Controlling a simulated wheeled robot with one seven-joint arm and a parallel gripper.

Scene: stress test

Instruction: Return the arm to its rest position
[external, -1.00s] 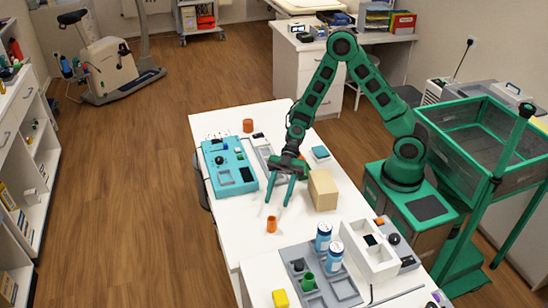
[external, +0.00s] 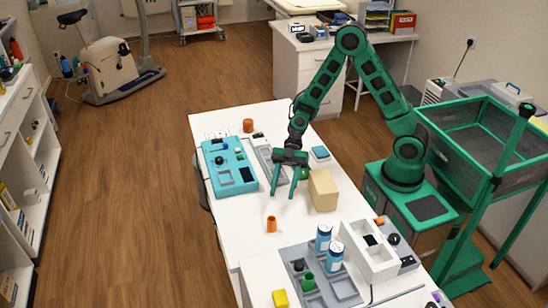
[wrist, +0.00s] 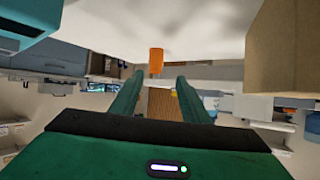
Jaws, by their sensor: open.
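My green arm reaches over the white table (external: 240,215) from its base at the right. My gripper (external: 283,193) is open and empty, with its two fingers pointing down above the table, left of the tan box (external: 323,190). In the wrist view, my gripper (wrist: 158,82) shows two parted fingers with nothing between them. A small orange cup (external: 271,224) stands in front of the fingers and apart from them; it also shows in the wrist view (wrist: 156,60).
A teal panel (external: 229,166) lies left of my gripper. A grey tray (external: 320,285) with blue-and-white cans (external: 323,237) and a white divided box (external: 369,250) are at the near end. A green-framed bin (external: 490,145) stands right of my base. Bare table lies around the orange cup.

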